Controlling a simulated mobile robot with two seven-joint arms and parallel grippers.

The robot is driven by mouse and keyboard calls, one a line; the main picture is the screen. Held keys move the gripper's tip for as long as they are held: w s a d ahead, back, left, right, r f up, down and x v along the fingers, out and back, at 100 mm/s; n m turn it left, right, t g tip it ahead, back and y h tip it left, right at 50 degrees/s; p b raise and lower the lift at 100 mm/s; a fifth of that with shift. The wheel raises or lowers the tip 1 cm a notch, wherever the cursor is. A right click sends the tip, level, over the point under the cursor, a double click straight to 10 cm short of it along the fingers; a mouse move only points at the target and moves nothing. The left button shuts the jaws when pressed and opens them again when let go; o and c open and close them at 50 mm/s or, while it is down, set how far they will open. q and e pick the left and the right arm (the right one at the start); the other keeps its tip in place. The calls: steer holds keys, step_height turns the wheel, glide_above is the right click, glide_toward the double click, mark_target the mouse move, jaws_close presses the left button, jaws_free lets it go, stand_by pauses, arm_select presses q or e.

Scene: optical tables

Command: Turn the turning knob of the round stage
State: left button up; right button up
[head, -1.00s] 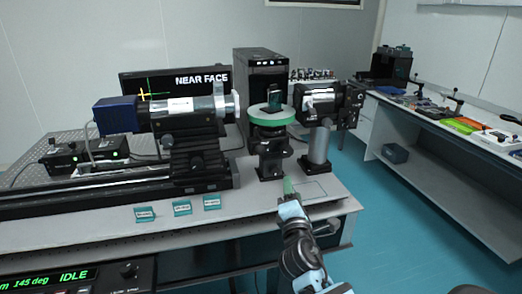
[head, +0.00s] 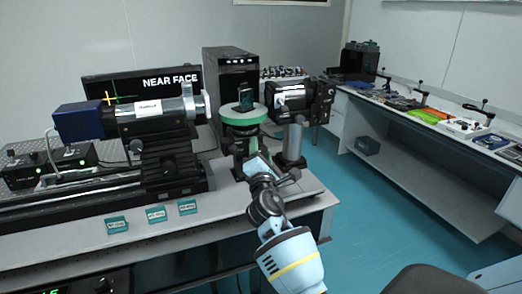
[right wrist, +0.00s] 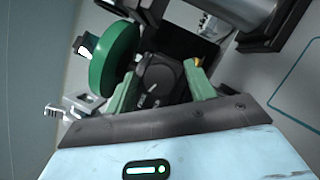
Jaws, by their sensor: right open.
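The round stage (head: 243,117) has a green rim and a pale top that carries a small dark upright plate. It stands on a dark post mount on the table. My right gripper (head: 249,153) is low in front of this mount. In the right wrist view its two green fingers are open (right wrist: 161,70), with the dark mount body (right wrist: 163,82) between and beyond them. The green rim (right wrist: 115,58) is left of the fingers there. I cannot clearly make out the turning knob, or whether a finger touches anything. My left gripper is not in view.
A blue-ended cylinder (head: 80,121) on a black rail stands left of the stage. A dark camera-like unit (head: 303,98) on a metal post stands close on its right. Several small teal-edged labels (head: 156,214) lie at the table's front.

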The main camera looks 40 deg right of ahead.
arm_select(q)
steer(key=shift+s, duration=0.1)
arm_select(e)
steer(key=shift+w+d+r, duration=0.1)
steer(key=shift+w+d, duration=0.15)
steer(key=shift+w, duration=0.15)
steer(key=c, duration=0.9)
steer(key=shift+r+m+g+p, duration=0.2)
steer(key=shift+m+g+p, duration=0.2)
steer(key=shift+m, duration=0.8)
steer(key=shift+c, duration=0.4)
steer(key=shift+f+m+g, duration=0.15)
steer(key=shift+m+g, duration=0.15)
steer(key=shift+m, duration=0.3)
steer(key=shift+f, duration=0.1)
steer(key=o, duration=1)
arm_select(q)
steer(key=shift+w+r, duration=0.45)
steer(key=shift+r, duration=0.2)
